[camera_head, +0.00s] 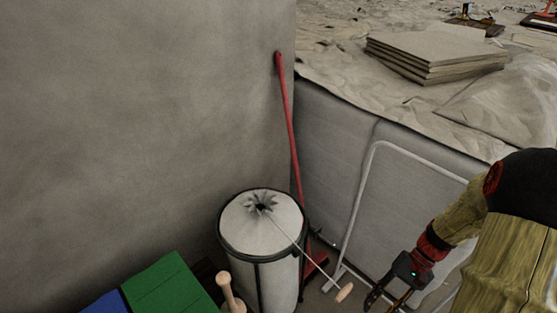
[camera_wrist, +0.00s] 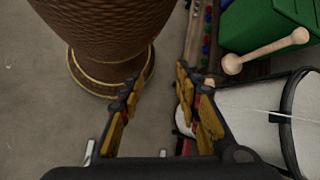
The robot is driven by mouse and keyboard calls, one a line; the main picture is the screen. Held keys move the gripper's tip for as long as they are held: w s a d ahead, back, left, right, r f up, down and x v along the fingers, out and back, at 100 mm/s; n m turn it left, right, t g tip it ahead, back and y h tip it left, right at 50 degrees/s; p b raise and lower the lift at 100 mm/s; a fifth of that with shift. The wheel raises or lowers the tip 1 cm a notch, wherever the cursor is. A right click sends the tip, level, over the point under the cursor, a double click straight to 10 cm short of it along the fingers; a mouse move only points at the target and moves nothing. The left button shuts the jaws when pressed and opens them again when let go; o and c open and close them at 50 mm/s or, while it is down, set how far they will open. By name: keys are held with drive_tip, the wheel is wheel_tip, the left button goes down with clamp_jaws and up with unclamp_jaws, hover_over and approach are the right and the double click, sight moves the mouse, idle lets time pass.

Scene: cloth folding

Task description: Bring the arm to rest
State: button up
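My arm (camera_head: 505,235) comes in at the lower right of the head view, with yellow patterned links and black and red joints. My gripper (camera_head: 378,302) points downward at the bottom edge there, partly cut off by the frame. In the wrist view, my gripper (camera_wrist: 165,100) shows two yellow and black fingers held wide apart with bare floor and part of a brown vessel behind them. Nothing is held between the fingers.
A white drum-like bin (camera_head: 262,225) with a stick stands by the wall. A red pole (camera_head: 288,120) leans in the corner. A grey metal frame (camera_head: 365,170) stands near my gripper. Green box (camera_head: 165,285) and wooden mallet (camera_wrist: 265,52) lie close. A brown vessel (camera_wrist: 105,35) stands on the floor.

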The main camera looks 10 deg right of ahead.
drive_tip(key=a+r+n+t+h, duration=0.2)
drive_tip(key=a+r+t, duration=0.1)
drive_tip(key=r, duration=0.6)
drive_tip(key=a+r+n+t+h, duration=0.2)
drive_tip(key=a+r, duration=0.4)
drive_tip(key=r, duration=0.3)
drive_tip(key=a+r+n+t+h, duration=0.3)
drive_tip(key=a+r+t, duration=0.1)
drive_tip(key=r, duration=0.6)
drive_tip(key=shift+s+a+p, duration=0.15)
drive_tip(key=shift+a+p, duration=0.15)
drive_tip(key=shift+p, duration=0.1)
drive_tip(key=shift+r, duration=0.1)
drive_tip(key=shift+c, duration=0.4)
